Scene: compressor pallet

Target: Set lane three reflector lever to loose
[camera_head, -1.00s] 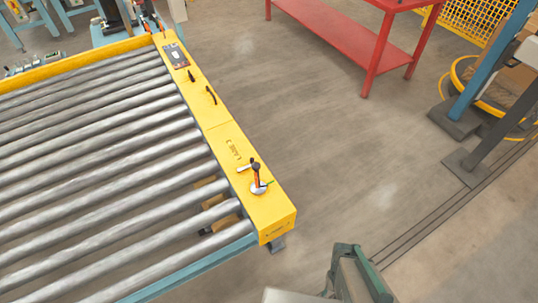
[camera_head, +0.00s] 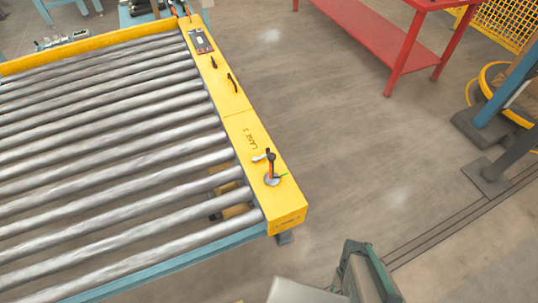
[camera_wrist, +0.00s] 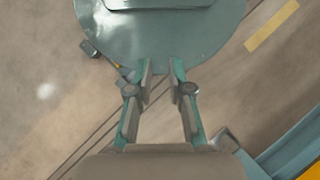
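The reflector lever (camera_head: 270,165) stands near the front end of the yellow conveyor rail (camera_head: 237,124), beside the "LANE 3" lettering. It has a dark upright handle with orange on it and a round silver base; a small green mark shows at its right. A small pale piece lies just left of it. I cannot read any loose or tight marking. My gripper (camera_wrist: 162,72) shows in the wrist view with its two fingers apart and nothing between them. It is over the floor, away from the lever, which the wrist view does not show.
Steel rollers (camera_head: 120,150) lie left of the rail. More small dark levers and a grey plate (camera_head: 201,41) sit farther along it. A red table (camera_head: 385,45) stands at the back. Blue and dark posts (camera_head: 488,170) stand at right. The floor between is clear.

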